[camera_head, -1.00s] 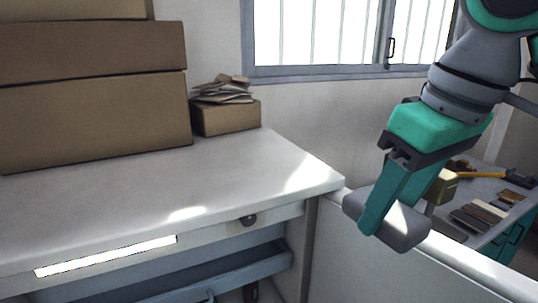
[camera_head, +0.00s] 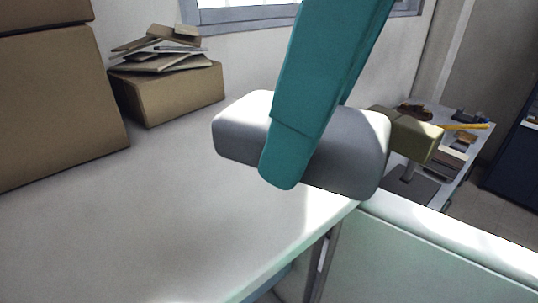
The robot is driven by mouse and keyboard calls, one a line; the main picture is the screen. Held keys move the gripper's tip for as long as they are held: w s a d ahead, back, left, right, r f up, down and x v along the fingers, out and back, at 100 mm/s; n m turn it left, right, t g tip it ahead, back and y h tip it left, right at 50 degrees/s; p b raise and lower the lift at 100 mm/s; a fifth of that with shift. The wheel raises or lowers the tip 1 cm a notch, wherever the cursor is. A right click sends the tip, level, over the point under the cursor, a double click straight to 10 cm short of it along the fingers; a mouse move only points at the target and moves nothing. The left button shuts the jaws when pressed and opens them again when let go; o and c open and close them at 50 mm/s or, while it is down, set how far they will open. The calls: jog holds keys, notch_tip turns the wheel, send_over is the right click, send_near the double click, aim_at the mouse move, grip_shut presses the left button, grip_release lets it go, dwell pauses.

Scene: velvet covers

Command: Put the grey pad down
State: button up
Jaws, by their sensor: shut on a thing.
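The grey pad (camera_head: 352,150) is a rounded light-grey block in the middle of the head view. My gripper (camera_head: 285,165), with teal fingers, is shut on it; the near finger crosses its front face and hides part of it. The far finger is mostly hidden behind the near one. The pad appears in front of the white table top (camera_head: 150,215), over its right end. I cannot tell how high it is above the surface, or whether it touches.
A small cardboard box (camera_head: 175,95) with flat cardboard pieces on it stands at the back of the table. Larger boxes (camera_head: 55,110) stand at the left. The table's middle is bare. A side bench (camera_head: 450,185) with tools is at the right, behind a pale low panel (camera_head: 430,255).

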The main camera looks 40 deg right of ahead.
jog(key=w+d+f, duration=0.2)
jog(key=w+f, duration=0.1)
jog(key=w+d+f, duration=0.2)
jog(key=w+d, duration=0.1)
jog(key=w+d+f, duration=0.2)
jog(key=w+f, duration=0.1)
jog(key=w, duration=0.1)
jog(key=shift+d+f, duration=0.3)
jog(key=shift+d, duration=0.1)
jog(key=shift+w+d+f, duration=0.3)
jog(key=shift+w+f, duration=0.15)
jog(key=shift+f, duration=0.15)
jog(key=shift+s+x, duration=0.1)
jog(key=shift+x, duration=0.65)
jog(key=shift+s+x, duration=0.15)
jog(key=shift+x, duration=0.6)
jog(key=shift+d+f, duration=0.2)
jog(key=o, duration=1.2)
jog(key=shift+r, duration=0.1)
jog(key=v, duration=1.2)
jog(key=shift+s, duration=0.15)
